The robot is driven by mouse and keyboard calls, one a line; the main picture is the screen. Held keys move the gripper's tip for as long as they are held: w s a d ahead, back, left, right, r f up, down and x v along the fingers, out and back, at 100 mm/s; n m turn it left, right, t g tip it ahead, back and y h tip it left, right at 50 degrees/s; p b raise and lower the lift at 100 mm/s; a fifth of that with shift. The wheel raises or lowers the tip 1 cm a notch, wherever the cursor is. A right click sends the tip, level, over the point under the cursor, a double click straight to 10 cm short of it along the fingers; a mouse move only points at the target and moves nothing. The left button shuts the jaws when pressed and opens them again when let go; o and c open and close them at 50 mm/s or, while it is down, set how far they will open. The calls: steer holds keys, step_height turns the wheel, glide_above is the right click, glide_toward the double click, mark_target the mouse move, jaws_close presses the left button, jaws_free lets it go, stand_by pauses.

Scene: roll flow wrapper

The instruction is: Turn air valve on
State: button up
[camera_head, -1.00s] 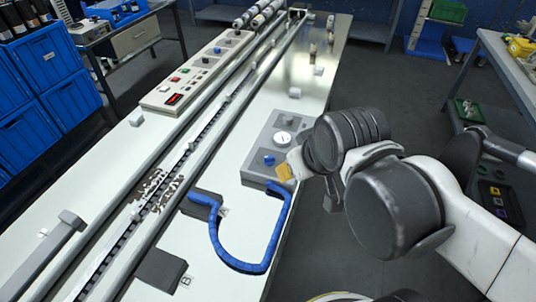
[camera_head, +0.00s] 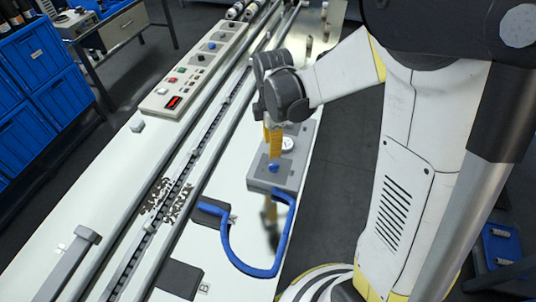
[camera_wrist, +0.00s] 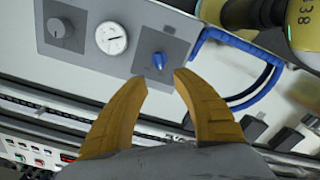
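A grey valve block (camera_head: 265,184) sits on the near right part of the white machine top, with a blue knob (camera_head: 274,168) on it and a round white gauge (camera_head: 288,144) beside it. In the wrist view the blue knob (camera_wrist: 159,60) stands on a dark square plate, the gauge (camera_wrist: 111,38) to its left. My gripper (camera_wrist: 160,77) is open and empty, its orange fingers either side of a gap that lines up with the blue knob. In the head view my gripper (camera_head: 274,150) points down just above the knob; I cannot tell contact.
A blue hose (camera_head: 234,259) loops from the block across the machine top. A dark knob (camera_wrist: 58,27) is beyond the gauge. A control panel (camera_head: 196,70) with buttons lies along the left rail. Blue crates (camera_head: 60,97) stand at the far left.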

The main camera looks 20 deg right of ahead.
mark_target(272, 164)
step_height(272, 164, down, 9)
steer(key=b, duration=0.3)
steer(key=shift+f, duration=0.15)
jaws_close()
